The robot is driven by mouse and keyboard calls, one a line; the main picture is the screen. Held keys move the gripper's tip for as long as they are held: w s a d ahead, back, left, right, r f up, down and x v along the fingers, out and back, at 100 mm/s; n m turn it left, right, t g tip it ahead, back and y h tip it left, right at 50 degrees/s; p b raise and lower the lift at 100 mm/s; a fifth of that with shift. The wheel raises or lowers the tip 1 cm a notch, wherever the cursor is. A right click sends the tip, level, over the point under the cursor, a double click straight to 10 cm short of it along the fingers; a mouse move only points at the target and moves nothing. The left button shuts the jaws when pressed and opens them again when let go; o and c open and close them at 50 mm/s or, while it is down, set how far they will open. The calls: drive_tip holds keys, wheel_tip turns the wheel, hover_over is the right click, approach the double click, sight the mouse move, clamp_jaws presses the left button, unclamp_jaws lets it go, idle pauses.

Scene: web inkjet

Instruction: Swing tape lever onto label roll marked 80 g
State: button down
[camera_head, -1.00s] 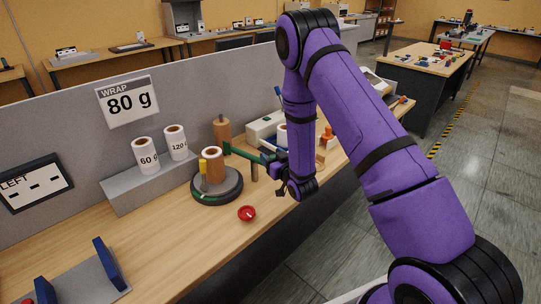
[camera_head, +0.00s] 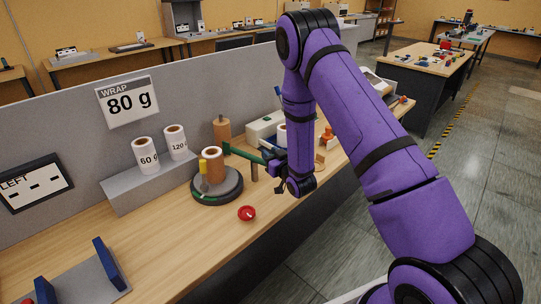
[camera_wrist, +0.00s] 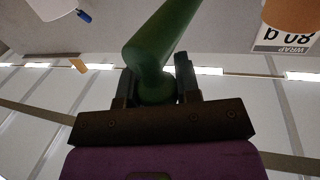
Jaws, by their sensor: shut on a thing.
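The green tape lever (camera_head: 245,155) stands out over the bench beside a short post. My gripper (camera_head: 273,163) is shut on its near end. In the wrist view the lever (camera_wrist: 160,45) runs up from between the two fingers (camera_wrist: 157,88). A brown roll with a white-rimmed top (camera_head: 213,168) stands on a dark round base (camera_head: 218,190), left of the lever and apart from it. A yellow piece (camera_head: 203,166) is beside this roll. The wall sign reads "WRAP 80 g" (camera_head: 128,102).
A red knob (camera_head: 247,213) sits on the bench in front of the base. A brown cylinder (camera_head: 221,131) stands behind the lever. A grey panel (camera_head: 60,140) backs the bench. A blue-sided grey fixture (camera_head: 80,285) is at the near left. Bare wood lies between.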

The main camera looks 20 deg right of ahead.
drive_tip(key=shift+w+d+n+g+y, duration=0.5)
drive_tip(key=shift+n+g+y, duration=0.5)
drive_tip(key=shift+y, duration=0.6)
drive_tip(key=shift+w+d+n+g+y, duration=0.25)
drive_tip(key=shift+w+n+g+y, duration=0.45)
drive_tip(key=shift+n+y, duration=0.8)
drive_tip(key=shift+w+d+n+g+y, duration=0.5)
drive_tip(key=shift+n+g+y, duration=0.4)
drive_tip(key=shift+y, duration=0.8)
drive_tip(key=shift+w+a+r, duration=0.1)
drive_tip(key=c, duration=0.8)
unclamp_jaws()
drive_tip(key=v, duration=1)
drive_tip(key=shift+s+d, duration=0.25)
drive_tip(key=shift+s, duration=0.05)
